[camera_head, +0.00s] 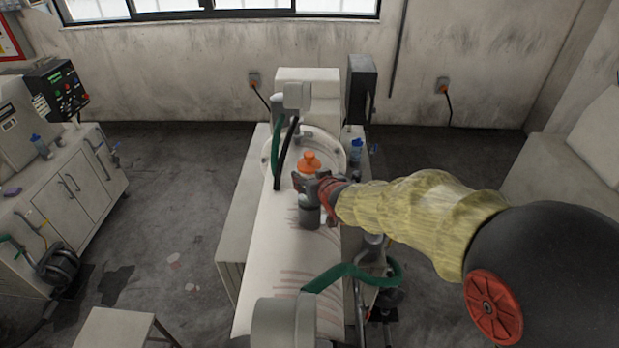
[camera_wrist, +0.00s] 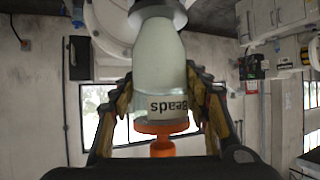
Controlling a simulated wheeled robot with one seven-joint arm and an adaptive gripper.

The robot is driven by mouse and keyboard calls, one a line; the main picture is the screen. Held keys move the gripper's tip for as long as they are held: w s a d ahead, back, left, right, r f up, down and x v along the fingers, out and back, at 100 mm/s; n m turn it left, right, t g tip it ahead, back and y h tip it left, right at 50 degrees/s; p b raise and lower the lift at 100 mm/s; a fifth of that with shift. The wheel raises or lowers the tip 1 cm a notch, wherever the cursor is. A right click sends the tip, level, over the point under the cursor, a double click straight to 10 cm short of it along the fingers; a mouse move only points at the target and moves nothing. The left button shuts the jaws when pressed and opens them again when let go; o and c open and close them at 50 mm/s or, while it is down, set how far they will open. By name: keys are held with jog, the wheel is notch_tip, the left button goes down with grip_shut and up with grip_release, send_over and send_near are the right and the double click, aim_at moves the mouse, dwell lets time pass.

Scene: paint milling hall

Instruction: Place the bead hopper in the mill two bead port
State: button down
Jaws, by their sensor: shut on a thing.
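The bead hopper (camera_wrist: 160,62) is a pale, tapered bottle with a "Beads" label and an orange cap. In the head view its orange top (camera_head: 309,160) shows above my gripper (camera_head: 307,184), which hides most of its body. My gripper is shut on the hopper, one finger on each side in the wrist view. A dark grey cylindrical port (camera_head: 309,214) stands on the white mill body (camera_head: 270,240), just below the gripper in the head view. In the wrist view, the hopper's narrow end meets or overlaps a grey collar (camera_wrist: 157,14). I cannot tell whether it is seated.
Green hoses (camera_head: 350,272) and a pale pipe (camera_head: 297,97) rise around the mill. A blue-capped bottle (camera_head: 356,150) stands beside the mill's far end. A cabinet (camera_head: 72,188) with a control box is at left. Grey floor is open between cabinet and mill.

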jog(key=shift+r, duration=0.1)
jog(key=shift+w+f+b, duration=0.1)
jog(key=shift+f+b, duration=0.2)
jog(key=shift+b, duration=0.1)
jog(key=shift+f+b, duration=0.25)
jog(key=shift+b, duration=0.05)
jog(key=c, duration=0.9)
grip_release()
jog(key=shift+f, duration=0.15)
